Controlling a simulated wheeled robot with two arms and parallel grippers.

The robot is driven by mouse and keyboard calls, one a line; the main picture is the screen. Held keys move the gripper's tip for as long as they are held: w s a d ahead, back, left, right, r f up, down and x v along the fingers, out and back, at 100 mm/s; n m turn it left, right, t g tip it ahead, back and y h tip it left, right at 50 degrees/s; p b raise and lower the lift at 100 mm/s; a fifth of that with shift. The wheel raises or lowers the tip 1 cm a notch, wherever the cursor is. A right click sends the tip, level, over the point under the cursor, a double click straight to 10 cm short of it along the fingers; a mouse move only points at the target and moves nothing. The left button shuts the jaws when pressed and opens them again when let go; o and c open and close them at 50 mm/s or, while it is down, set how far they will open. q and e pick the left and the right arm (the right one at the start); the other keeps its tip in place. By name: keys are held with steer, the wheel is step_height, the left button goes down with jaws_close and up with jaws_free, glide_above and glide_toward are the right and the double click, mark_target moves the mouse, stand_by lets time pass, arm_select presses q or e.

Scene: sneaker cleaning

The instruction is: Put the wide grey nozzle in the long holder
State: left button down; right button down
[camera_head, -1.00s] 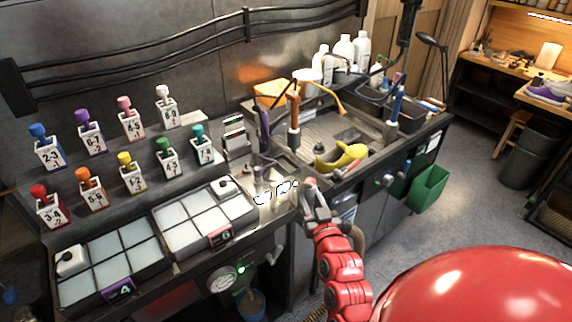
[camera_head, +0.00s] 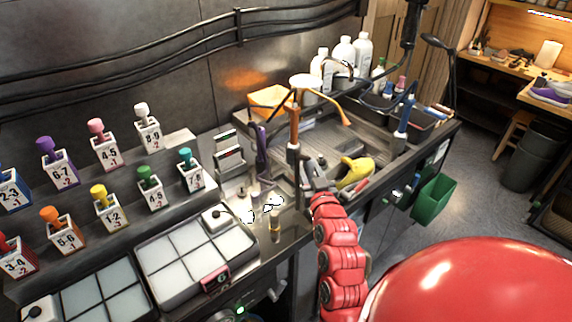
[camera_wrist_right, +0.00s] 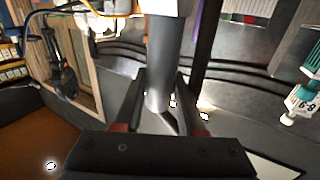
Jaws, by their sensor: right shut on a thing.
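My right gripper (camera_head: 308,176) is in the middle of the head view, at the front of the counter beside the upright orange-handled tool (camera_head: 294,128). In the right wrist view its two fingers (camera_wrist_right: 160,118) close on a wide grey cylinder (camera_wrist_right: 162,65), which looks like the grey nozzle. The cylinder's lower end is cut at a slant, and a white and orange part shows above it. In the head view a grey section (camera_head: 293,154) shows under the orange handle. I cannot single out the long holder with certainty. My left gripper is not in view.
A purple tool (camera_head: 261,147) stands left of the orange one. Small cylinders (camera_head: 255,189) and a short brownish one (camera_head: 275,229) stand on the counter. A yellow object (camera_head: 355,171) lies at the sink. Numbered bottles (camera_head: 191,172) and a white-celled tray (camera_head: 192,262) are on the left.

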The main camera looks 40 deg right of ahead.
steer(key=w+f+p, duration=0.4)
steer(key=w+p, duration=0.2)
steer(key=w, duration=0.5)
steer(key=shift+d+f, duration=0.25)
steer(key=shift+d, duration=0.15)
steer(key=shift+w+f, duration=0.1)
steer(key=c, duration=0.5)
jaws_free()
